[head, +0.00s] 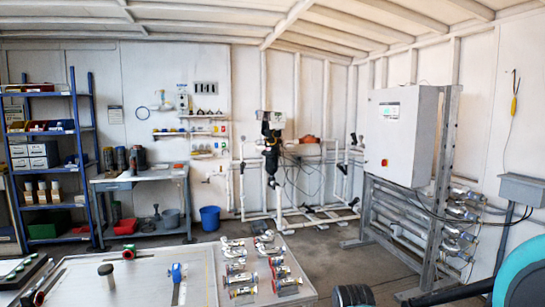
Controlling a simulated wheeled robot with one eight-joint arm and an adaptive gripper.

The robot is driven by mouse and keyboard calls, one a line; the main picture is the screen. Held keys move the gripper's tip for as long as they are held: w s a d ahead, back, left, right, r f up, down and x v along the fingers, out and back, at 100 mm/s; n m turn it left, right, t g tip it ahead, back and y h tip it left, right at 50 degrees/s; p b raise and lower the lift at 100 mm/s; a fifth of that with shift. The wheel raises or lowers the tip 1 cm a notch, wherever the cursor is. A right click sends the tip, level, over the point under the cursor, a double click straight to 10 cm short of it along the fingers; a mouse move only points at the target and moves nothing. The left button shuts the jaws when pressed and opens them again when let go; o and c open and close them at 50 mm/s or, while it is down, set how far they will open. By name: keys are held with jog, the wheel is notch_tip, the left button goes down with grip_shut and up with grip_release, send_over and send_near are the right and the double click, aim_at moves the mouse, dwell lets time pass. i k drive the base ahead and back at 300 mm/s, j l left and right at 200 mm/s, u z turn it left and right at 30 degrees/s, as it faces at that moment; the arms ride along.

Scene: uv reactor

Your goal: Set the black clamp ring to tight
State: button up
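I cannot make out the black clamp ring for certain at this distance. A black fitting (271,142) with a pale box on top is mounted on the white pipework at the back wall. Whether the clamp ring is on it, and how it is set, is too small to tell. Several steel cylinders (460,212) with clear or shiny ends sit in the metal frame at the right. My gripper's fingers do not show; only dark and teal parts of my arm appear at the lower right edge.
A light table (205,270) with valves, fittings and tools stands in the foreground left. A grey control cabinet (400,140) hangs on the metal frame at right. A workbench (140,180), blue bucket (210,218) and blue shelving (85,150) stand behind. Open floor lies between table and frame.

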aim_at(267, 153)
jog(key=i+l+z, duration=0.45)
jog(key=l, duration=0.2)
jog(key=i+l+z, duration=0.65)
jog(key=i, duration=0.3)
jog(key=i+l+z, duration=0.25)
jog(key=i, duration=0.25)
jog(key=i+u, duration=0.9)
jog(key=i, duration=0.15)
jog(key=i+j+u, duration=0.2)
jog(key=i+u, duration=0.5)
jog(key=u, duration=0.2)
jog(key=i+u, duration=0.5)
jog(key=i+z, duration=0.1)
jog(key=i, duration=0.7)
jog(key=i+j+z, duration=0.15)
jog(key=i, duration=0.65)
